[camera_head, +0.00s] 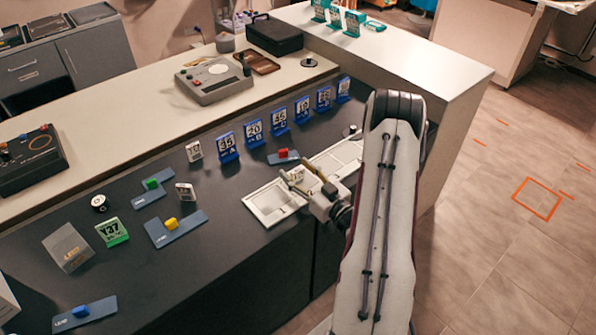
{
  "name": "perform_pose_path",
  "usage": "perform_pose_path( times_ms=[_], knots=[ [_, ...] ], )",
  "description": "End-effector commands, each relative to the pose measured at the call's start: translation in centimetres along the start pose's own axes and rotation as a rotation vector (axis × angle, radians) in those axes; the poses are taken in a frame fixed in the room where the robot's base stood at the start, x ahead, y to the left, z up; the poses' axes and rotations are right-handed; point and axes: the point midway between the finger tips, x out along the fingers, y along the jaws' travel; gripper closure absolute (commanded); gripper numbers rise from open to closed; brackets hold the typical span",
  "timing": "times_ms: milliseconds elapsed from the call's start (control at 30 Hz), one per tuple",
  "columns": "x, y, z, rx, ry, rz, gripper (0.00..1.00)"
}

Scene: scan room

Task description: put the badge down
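My gripper (297,182) is at the end of my arm, low over the white compartment tray (271,204) on the dark counter. Its fingertips are small and pale against the tray, and I cannot tell whether they hold a badge. Several blue numbered badges (227,148) stand upright in a row behind the tray. A green badge marked Y37 (112,232) stands at the left. Two small white number tags (194,151) stand between them. I cannot tell which one the task means.
Blue-grey plates with a green block (151,184), a yellow block (171,223), a blue block (81,311) and a red block (283,153) lie on the counter. Grey devices (213,79) sit on the raised ledge.

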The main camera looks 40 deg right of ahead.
Motion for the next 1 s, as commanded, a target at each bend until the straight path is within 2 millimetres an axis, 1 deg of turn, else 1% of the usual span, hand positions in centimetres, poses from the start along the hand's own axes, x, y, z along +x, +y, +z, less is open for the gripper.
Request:
perform_pose_path(
  times_ms=[300,467,667,1000],
  knots=[
    [-0.1,0.0,0.0,0.000,0.000,0.000,0.53],
    [-0.5,0.0,0.0,0.000,-0.001,0.001,0.53],
    [-2.0,0.1,0.0,0.002,-0.001,0.003,0.53],
    [-5.7,0.1,0.4,0.002,-0.001,0.004,0.53]
  ],
)
